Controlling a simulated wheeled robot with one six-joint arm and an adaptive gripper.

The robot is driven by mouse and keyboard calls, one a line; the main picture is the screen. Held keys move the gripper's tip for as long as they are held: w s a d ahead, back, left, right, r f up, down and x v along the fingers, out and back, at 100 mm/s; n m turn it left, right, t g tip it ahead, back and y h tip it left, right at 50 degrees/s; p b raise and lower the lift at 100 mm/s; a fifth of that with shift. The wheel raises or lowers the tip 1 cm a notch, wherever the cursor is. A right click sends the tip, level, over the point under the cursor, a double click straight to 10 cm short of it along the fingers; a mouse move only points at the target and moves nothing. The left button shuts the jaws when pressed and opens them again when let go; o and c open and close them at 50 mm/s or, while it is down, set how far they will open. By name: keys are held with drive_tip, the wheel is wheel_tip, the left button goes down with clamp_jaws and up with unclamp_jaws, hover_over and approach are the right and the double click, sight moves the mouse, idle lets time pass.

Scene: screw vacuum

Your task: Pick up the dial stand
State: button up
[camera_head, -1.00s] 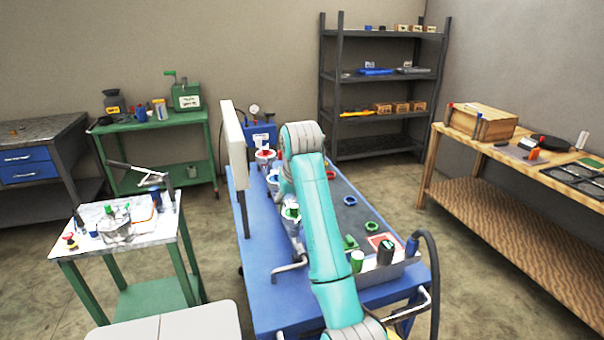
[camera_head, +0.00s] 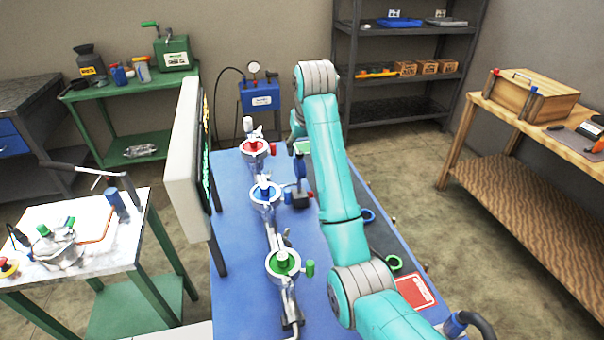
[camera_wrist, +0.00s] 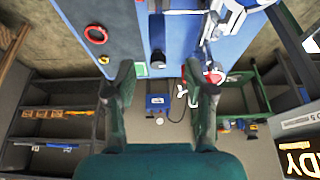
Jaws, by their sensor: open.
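A small upright stand with a black base and dark blue column (camera_head: 301,188), which I take for the dial stand, is on the blue table, right of the row of clamped fittings. No dial face is clear on it. In the wrist view the dark stand (camera_wrist: 157,48) appears above and between the finger lines, apart from both fingers. My gripper (camera_wrist: 166,75) is open and empty, its two dark fingers wide apart. In the head view my teal arm largely hides the gripper.
Fittings with red (camera_head: 254,148), blue (camera_head: 264,192) and green (camera_head: 283,262) tops line the blue table (camera_head: 236,285) left of the stand. A monitor (camera_head: 187,160) edges the table. A blue gauge box (camera_head: 260,97) is at the far end.

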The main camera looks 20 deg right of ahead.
sight(300, 161)
drive_tip(key=x, duration=0.5)
drive_tip(key=shift+w+d, duration=0.2)
drive_tip(key=shift+w, duration=0.05)
drive_tip(key=shift+x, duration=2.9)
clamp_jaws()
